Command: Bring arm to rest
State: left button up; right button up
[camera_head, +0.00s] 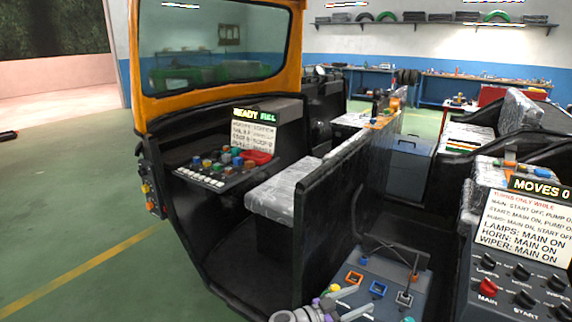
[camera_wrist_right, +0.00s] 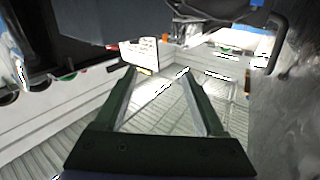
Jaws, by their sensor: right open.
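A rickshaw with an orange windscreen frame (camera_head: 292,50) holds a dashboard of coloured buttons (camera_head: 220,168) and a plastic-wrapped seat (camera_head: 275,195). A control box (camera_head: 515,275) with knobs is at right. Green floor (camera_head: 70,220) is clear at left.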

jog(key=w+r+n+t+y, duration=0.3)
jog(key=w+r+t, duration=0.1)
jog(key=r+t, duration=0.4)
jog(key=s+a+r+n+t+y, duration=0.2)
jog(key=a+r+n+t+y, duration=0.15)
jog(key=r+n+y, duration=0.4)
jog(key=s+a+n+g+y, duration=0.2)
jog(key=s+a+y, duration=0.2)
jog(key=s+y, duration=0.15)
jog(key=s+d+f+g, duration=0.2)
jog(key=s+f+g, duration=0.3)
jog(key=s, duration=0.7)
jog(key=s+d+f+g, duration=0.2)
jog(key=s+f+g, duration=0.1)
jog(key=s+f, duration=0.65)
jog(key=s+d+f+g, duration=0.2)
jog(key=s+f+g, duration=0.3)
jog(key=s, duration=0.8)
pick_arm(q)
notch_tip(320, 180, up, 25)
jog(key=w+t+p, duration=0.1)
jog(key=w+p, duration=0.1)
jog(key=p, duration=2)
pick_arm(e)
notch_tip(320, 180, up, 26)
jog(key=w+n+t, duration=0.1)
jog(key=w, duration=0.1)
jog(key=shift+a+f+t+y, duration=0.2)
jog(key=shift+t+y, duration=0.15)
jog(key=shift+y, duration=0.05)
